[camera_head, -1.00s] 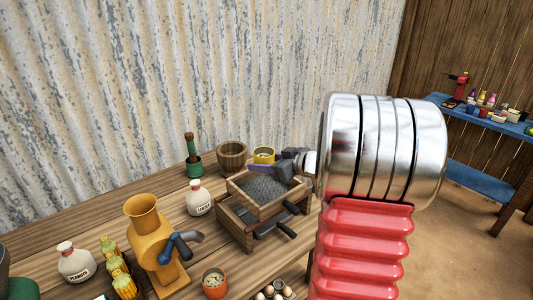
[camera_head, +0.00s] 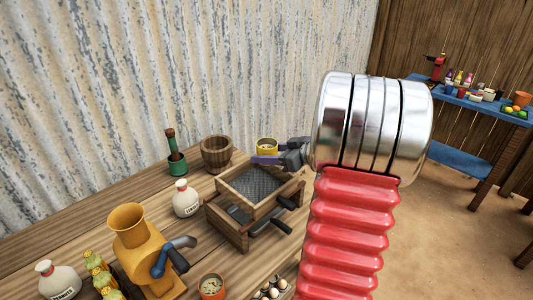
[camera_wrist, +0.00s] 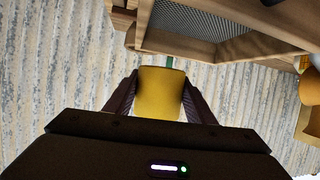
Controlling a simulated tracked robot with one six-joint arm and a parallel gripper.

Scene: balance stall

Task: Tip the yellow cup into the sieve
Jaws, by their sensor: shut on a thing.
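The yellow cup (camera_head: 267,147) is between the fingers of my gripper (camera_head: 266,159). In the head view it looks upright, with pale contents showing at its top. In the wrist view the cup (camera_wrist: 160,93) sits between the two dark fingers (camera_wrist: 160,98), which are shut on it. The sieve is a wooden frame with a grey mesh (camera_head: 254,182), standing on a wooden stand with dark handles. The cup is behind and to the right of the sieve in the head view. The sieve also shows at the top of the wrist view (camera_wrist: 195,20).
A blue table (camera_head: 460,163) stands off to the right.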

